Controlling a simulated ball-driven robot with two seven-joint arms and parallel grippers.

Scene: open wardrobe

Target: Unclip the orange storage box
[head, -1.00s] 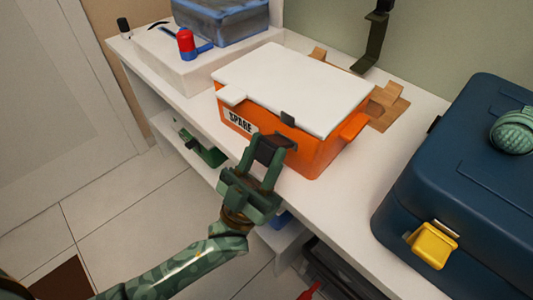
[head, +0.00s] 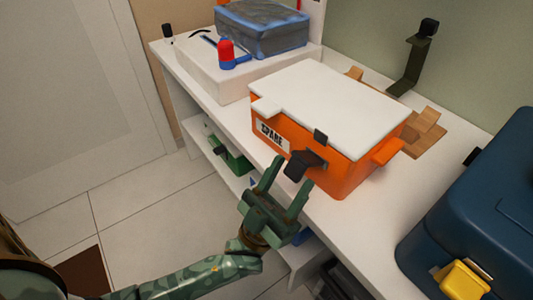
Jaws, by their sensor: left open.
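The orange storage box (head: 351,177) stands on the white shelf top with its white lid (head: 335,105) lying shut on it. A "SPARE" label is on its front. A dark clip (head: 304,163) juts out from the front wall, tilted away from the box. The small dark catch (head: 320,137) on the lid's front edge is apart from the clip's free end. My left gripper (head: 286,184) is open and empty, just below and in front of the clip, its fingers pointing up towards it. My right gripper is out of view.
A dark blue case (head: 475,215) with a yellow latch stands at the right. A blue-grey bin (head: 262,30) and a red-and-blue item (head: 228,52) sit at the back left. Wooden pieces (head: 425,132) lie behind the box. Open floor is at the left.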

